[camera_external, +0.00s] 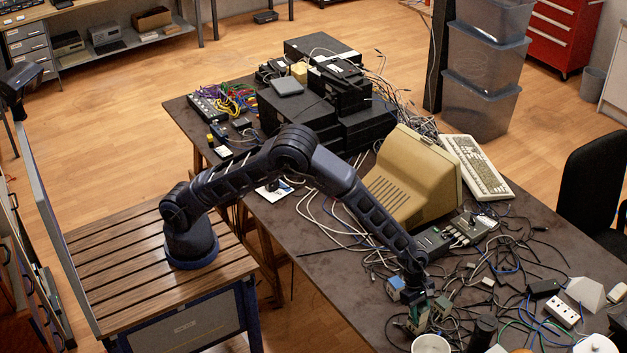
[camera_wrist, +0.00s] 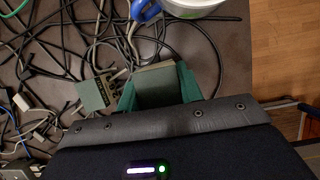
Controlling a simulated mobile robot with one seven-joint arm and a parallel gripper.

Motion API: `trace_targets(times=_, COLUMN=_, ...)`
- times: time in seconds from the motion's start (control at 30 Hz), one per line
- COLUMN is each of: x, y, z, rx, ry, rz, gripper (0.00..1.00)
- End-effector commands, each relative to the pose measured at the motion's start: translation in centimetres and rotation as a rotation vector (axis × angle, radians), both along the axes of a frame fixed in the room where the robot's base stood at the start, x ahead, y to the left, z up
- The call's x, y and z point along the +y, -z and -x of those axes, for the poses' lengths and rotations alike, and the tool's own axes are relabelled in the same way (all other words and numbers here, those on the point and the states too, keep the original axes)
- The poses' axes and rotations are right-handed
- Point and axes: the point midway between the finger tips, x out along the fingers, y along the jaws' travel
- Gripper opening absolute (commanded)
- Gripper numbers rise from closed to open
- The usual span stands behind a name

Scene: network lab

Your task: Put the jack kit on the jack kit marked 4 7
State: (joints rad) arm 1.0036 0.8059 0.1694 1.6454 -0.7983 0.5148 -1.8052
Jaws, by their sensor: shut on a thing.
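My gripper (camera_wrist: 157,92) is shut on a grey-green jack kit (camera_wrist: 154,76), with its green fingers on either side. In the external view my gripper (camera_external: 416,306) is low over the near part of the table. Whether the held kit touches the table is unclear. A second grey-green jack kit (camera_wrist: 92,95) lies beside the gripper, to its left in the wrist view; in the external view it is just right of the gripper (camera_external: 441,305). A small blue box (camera_external: 394,287) stands left of the gripper. No marking is readable, so I cannot tell which is 4 7.
A white cup (camera_external: 430,344) stands close to the gripper on the near side. A dark cylinder (camera_external: 484,330) and tangled cables (camera_wrist: 60,45) lie around. A beige monitor (camera_external: 415,180) stands behind. Bare tabletop (camera_external: 335,275) lies to the left.

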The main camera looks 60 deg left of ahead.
Motion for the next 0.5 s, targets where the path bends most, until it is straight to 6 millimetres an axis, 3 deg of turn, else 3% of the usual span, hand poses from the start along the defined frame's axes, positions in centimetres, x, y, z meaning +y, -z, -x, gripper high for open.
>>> trace_targets(times=0.27, x=0.0, y=0.25, z=-0.03, rx=0.0, ry=0.0, rz=0.0, gripper=0.11)
trace_targets(times=0.3, x=0.0, y=0.22, z=-0.03, rx=0.0, ry=0.0, rz=0.0, gripper=0.44)
trace_targets(times=0.37, x=0.0, y=0.21, z=-0.02, rx=0.0, ry=0.0, rz=0.0, gripper=0.56)
trace_targets(times=0.5, x=0.0, y=0.19, z=-0.02, rx=0.0, ry=0.0, rz=0.0, gripper=0.58)
